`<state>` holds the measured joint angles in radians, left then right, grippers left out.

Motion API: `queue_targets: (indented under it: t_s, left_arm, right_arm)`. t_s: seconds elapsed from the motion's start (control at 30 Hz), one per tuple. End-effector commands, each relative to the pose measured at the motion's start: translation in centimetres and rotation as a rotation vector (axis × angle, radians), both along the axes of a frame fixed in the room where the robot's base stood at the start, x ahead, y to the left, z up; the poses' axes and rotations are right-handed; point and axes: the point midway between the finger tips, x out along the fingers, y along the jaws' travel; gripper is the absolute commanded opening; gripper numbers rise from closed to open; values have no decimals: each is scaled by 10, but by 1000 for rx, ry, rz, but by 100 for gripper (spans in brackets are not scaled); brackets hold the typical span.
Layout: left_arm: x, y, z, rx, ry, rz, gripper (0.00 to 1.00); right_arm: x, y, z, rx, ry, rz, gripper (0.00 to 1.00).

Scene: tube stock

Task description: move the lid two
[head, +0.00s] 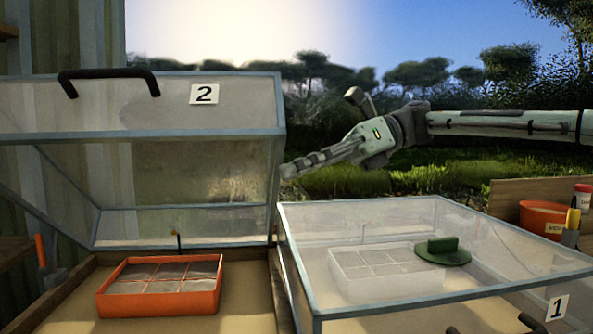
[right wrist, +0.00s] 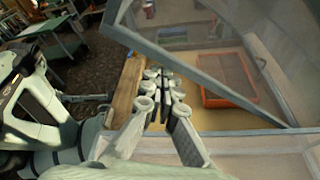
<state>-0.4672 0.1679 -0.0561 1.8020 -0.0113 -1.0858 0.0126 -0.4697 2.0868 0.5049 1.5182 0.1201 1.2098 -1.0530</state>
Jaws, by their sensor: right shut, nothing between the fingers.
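Lid two (head: 165,117) is a clear panelled lid with a blue-grey frame, a "2" label and a black handle (head: 108,75). It stands raised and tilted open at the left in the head view. In the right wrist view its frame (right wrist: 210,80) slants across the upper right. My right gripper (head: 287,170) is shut and empty, just right of the lid's right edge. I cannot tell whether it touches the lid. It also shows shut in the right wrist view (right wrist: 160,78). My left gripper is not in view.
Under lid two, an orange tray (head: 158,311) sits on the sandy bed. An orange pot (head: 541,215) stands at far right.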

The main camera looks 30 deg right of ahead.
Motion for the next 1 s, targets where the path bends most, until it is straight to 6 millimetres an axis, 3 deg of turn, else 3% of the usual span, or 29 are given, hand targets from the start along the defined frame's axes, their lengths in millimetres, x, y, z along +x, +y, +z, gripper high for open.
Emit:
queue_targets:
  t_s: [0.6, 1.0]
  left_arm:
    - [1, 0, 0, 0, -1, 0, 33]
    - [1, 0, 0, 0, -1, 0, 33]
  right_arm:
    - [-19, -100, 34, 1, -1, -2, 0]
    - [-21, -111, 37, 0, -1, -1, 0]
